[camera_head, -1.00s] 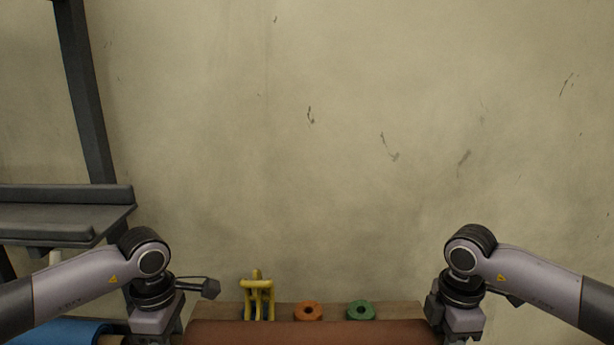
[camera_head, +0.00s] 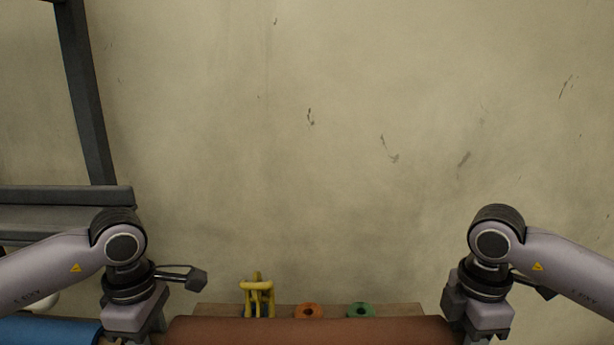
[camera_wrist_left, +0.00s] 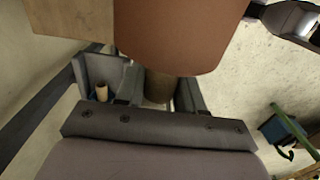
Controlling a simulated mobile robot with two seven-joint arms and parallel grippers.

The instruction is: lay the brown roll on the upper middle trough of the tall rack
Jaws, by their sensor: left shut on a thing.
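The brown roll (camera_head: 310,331) lies level across the bottom of the head view, between my two grippers. Its near end fills the top of the left wrist view (camera_wrist_left: 180,35). My left gripper (camera_head: 130,338) is at the roll's left end, shut on the core (camera_wrist_left: 158,86) that sticks out there, one finger on each side. My right gripper (camera_head: 482,335) is at the roll's right end; its fingertips are hidden or cut off. The tall rack (camera_head: 85,95) stands at the left, a dark post with a grey trough (camera_head: 65,195). Its upper middle trough cannot be singled out.
A blue roll (camera_head: 45,331) lies at the lower left, beside my left gripper. Behind the brown roll, a wooden surface (camera_head: 400,310) holds a yellow stand (camera_head: 258,297), an orange ring (camera_head: 308,311) and a green ring (camera_head: 361,311). The wall behind is bare.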

